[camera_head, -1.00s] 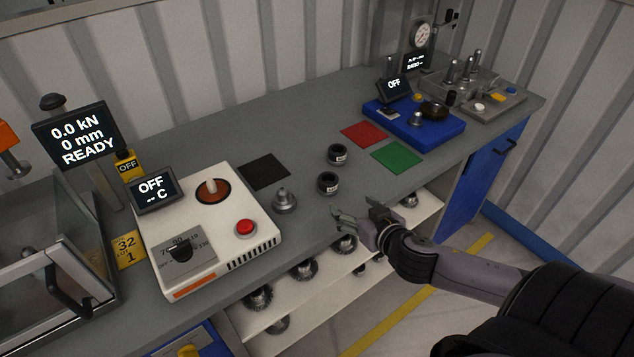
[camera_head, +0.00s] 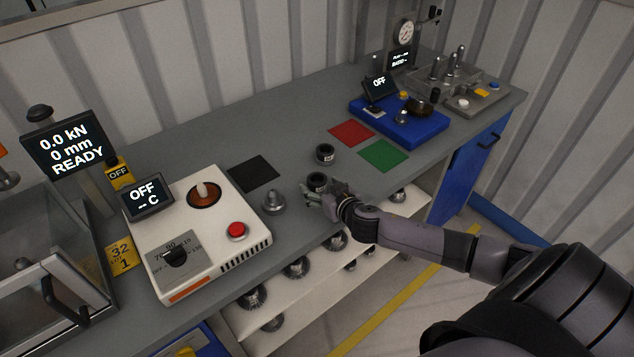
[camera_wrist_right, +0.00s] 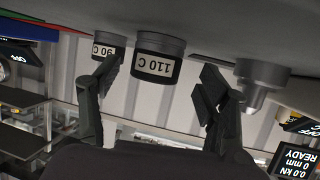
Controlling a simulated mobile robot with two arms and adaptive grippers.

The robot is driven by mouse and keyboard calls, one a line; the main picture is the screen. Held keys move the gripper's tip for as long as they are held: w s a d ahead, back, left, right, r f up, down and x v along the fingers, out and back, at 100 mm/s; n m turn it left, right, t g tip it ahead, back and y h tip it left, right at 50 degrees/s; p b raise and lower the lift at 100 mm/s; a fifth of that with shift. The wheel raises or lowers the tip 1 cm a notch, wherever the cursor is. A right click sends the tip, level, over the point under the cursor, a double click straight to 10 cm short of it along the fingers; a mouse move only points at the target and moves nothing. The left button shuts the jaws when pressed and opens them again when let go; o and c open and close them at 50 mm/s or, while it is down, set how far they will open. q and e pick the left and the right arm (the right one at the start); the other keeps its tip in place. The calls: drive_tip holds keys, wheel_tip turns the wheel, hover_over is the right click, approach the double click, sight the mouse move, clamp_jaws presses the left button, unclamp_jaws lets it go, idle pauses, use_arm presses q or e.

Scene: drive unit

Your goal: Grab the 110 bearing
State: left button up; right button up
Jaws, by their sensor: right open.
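The 110 bearing is a small dark ring with a "110 C" label (camera_wrist_right: 155,66). In the head view it is the nearer of two dark rings (camera_head: 317,180), standing on the grey bench near its front edge. The other ring, labelled "90 C" (camera_wrist_right: 108,46), stands behind it (camera_head: 325,153). My right gripper (camera_head: 320,193) is open at the bench's front edge, close to the 110 bearing. In the wrist view, which is upside down, its fingers (camera_wrist_right: 160,82) spread on either side of the bearing; I cannot tell whether they touch it. My left gripper is not in view.
A metal stepped part (camera_head: 274,203) stands left of the gripper, beside the white heater box (camera_head: 200,250). Black (camera_head: 254,173), red (camera_head: 351,132) and green (camera_head: 384,155) mats lie on the bench. A shelf below (camera_head: 305,288) holds several bearings.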

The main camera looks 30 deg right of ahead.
sight(321, 183)
drive_tip(key=x, duration=0.4)
drive_tip(key=shift+d+r+p, duration=0.2)
drive_tip(key=shift+r+p, duration=0.05)
drive_tip(key=shift+p, duration=0.1)
drive_tip(key=shift+c, duration=0.4)
drive_tip(key=c, duration=1.3)
drive_tip(key=shift+c, duration=0.4)
drive_tip(key=shift+r, duration=0.15)
